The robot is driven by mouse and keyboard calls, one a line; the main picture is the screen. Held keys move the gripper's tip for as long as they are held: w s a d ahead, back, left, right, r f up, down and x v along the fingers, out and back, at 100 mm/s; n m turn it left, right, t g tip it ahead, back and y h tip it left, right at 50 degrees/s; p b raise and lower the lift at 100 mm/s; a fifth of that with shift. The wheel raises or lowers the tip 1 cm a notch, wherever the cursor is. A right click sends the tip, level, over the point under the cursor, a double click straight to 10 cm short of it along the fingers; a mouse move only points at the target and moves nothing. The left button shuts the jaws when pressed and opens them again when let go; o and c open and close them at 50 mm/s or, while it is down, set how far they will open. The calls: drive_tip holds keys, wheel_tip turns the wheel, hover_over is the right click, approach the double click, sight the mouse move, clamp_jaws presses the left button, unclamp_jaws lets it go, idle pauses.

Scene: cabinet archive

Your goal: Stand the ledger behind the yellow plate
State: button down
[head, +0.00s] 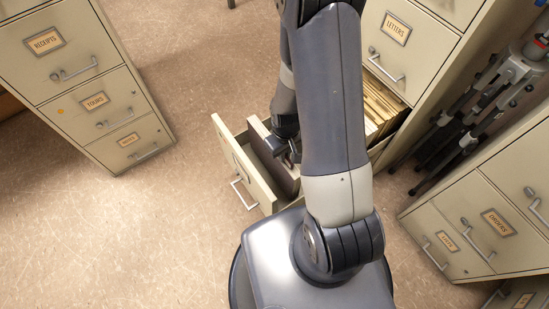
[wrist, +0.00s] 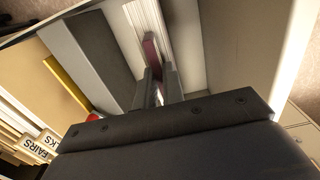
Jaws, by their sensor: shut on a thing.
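My gripper (head: 292,157) reaches down into the open drawer (head: 246,165) in the head view. In the wrist view its two fingers (wrist: 158,88) are closed on the ledger (wrist: 151,48), which shows a narrow maroon strip and seems to have the white, lined page edges. The ledger is inside the drawer; its lower part is hidden by the fingers. The yellow plate (wrist: 67,86) stands in the drawer to the left, beyond a grey slab (wrist: 100,48). I cannot make out the ledger or the yellow plate in the head view.
Tan folders with tabs (wrist: 20,125) fill the drawer beyond the yellow plate, and a small red piece (wrist: 93,117) shows near them. The letters cabinet (head: 397,30) rises above the drawer. Other cabinets (head: 95,85) stand left and right (head: 487,225). Floor on the left is clear.

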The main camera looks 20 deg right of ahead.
drive_tip(key=shift+r+p, duration=1.5)
drive_tip(key=shift+r, duration=0.6)
